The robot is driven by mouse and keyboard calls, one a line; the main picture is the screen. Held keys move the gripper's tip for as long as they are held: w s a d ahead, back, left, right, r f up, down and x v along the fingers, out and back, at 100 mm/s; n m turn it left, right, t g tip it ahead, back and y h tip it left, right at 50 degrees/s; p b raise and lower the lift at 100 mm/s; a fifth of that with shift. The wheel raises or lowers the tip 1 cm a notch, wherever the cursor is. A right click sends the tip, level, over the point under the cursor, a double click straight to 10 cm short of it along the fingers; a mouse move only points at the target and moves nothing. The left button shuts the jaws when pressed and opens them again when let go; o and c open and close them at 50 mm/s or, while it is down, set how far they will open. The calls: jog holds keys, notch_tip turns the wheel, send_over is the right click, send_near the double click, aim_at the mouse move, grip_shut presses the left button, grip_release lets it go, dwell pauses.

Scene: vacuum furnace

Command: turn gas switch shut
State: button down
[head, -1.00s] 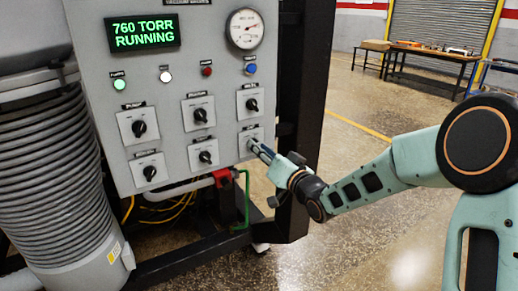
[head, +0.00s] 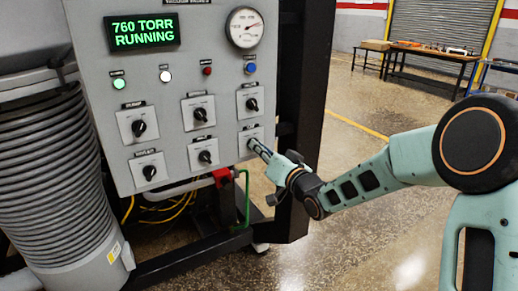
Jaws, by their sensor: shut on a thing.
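The grey control panel (head: 176,75) fills the left and middle of the head view. It carries several black rotary switches on pale plates, in two rows. My gripper (head: 254,145) is at the plate of the lower right switch (head: 244,136). Its fingers are shut on that switch's knob, and they hide the knob and the way it points. The plate's label is too small to read, so I cannot tell from it whether this is the gas switch. The switch above it (head: 252,104) is clear of my gripper.
A display (head: 144,32) reads 760 TORR RUNNING. A round gauge (head: 245,28) sits at the panel's upper right.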

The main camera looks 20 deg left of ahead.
jog(key=shift+f, duration=0.1)
jog(key=shift+s+a+n+b, duration=0.1)
jog(key=shift+n+b, duration=5.7)
jog(key=shift+b, duration=1.05)
jog(key=shift+n, duration=0.3)
jog(key=c, duration=2.1)
grip_release()
jog(key=v, duration=1.2)
